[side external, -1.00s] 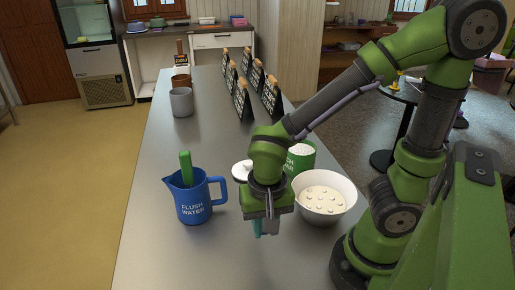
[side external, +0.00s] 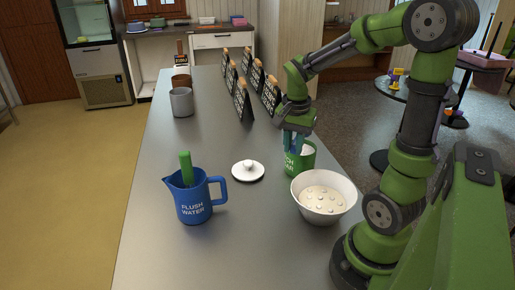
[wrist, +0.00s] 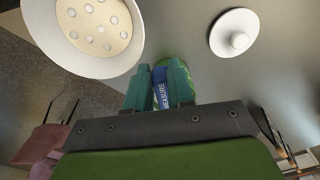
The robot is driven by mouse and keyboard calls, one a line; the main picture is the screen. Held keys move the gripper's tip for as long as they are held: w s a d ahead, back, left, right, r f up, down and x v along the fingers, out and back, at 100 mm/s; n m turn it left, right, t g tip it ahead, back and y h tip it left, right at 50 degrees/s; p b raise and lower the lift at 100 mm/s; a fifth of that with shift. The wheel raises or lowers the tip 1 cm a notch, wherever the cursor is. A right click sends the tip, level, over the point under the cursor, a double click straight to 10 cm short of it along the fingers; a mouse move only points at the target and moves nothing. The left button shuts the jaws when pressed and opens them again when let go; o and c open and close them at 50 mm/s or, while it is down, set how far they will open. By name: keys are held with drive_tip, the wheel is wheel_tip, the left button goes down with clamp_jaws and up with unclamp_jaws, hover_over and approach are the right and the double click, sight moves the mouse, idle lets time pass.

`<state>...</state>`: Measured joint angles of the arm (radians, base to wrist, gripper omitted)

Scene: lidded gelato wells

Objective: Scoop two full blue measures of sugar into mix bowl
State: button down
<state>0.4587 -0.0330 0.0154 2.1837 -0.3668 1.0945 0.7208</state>
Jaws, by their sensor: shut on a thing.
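My gripper (side external: 294,142) is over the green canister (side external: 300,165), its fingers pointing down at the open top. In the wrist view the teal fingers (wrist: 160,88) are shut on a blue measure (wrist: 161,90) with white lettering that reads "MEASURE". The scoop end of the measure is hidden, so I cannot tell how full it is. White contents show at the canister's mouth; its label is partly unreadable. The white bowl (side external: 345,184) stands just in front of the canister and holds a cream-coloured mix with pale lumps. The bowl also shows in the wrist view (wrist: 73,54).
A white knobbed lid (side external: 240,177) lies on the counter left of the canister. A blue "FLUSH WATER" jug (side external: 192,205) with a green handle in it stands at front left. Black sign cards (side external: 243,100) and a grey cup (side external: 181,102) stand farther back. The counter between is clear.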

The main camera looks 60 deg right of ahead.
drive_tip(key=shift+s+d+r, duration=0.1)
drive_tip(key=shift+d+r, duration=0.15)
drive_tip(key=shift+d, duration=0.3)
drive_tip(key=shift+s+d+r, duration=0.1)
drive_tip(key=shift+d+r, duration=0.15)
drive_tip(key=shift+d, duration=0.3)
drive_tip(key=shift+w+r+n, duration=0.2)
drive_tip(key=shift+r+n, duration=0.15)
drive_tip(key=shift+n, duration=0.15)
drive_tip(key=y, duration=0.1)
drive_tip(key=d+y, duration=0.1)
drive_tip(key=shift+w+d+r+g+y, duration=0.15)
drive_tip(key=shift+d+r+g+y, duration=0.15)
drive_tip(key=shift+g, duration=0.1)
drive_tip(key=y, duration=0.1)
drive_tip(key=d+y, duration=0.1)
drive_tip(key=y, duration=0.1)
drive_tip(key=d+r+g+y, duration=0.1)
drive_tip(key=shift+w+d, duration=0.25)
drive_tip(key=shift+w, duration=0.15)
drive_tip(key=shift+a+f, duration=0.1)
drive_tip(key=shift+f, duration=2.55)
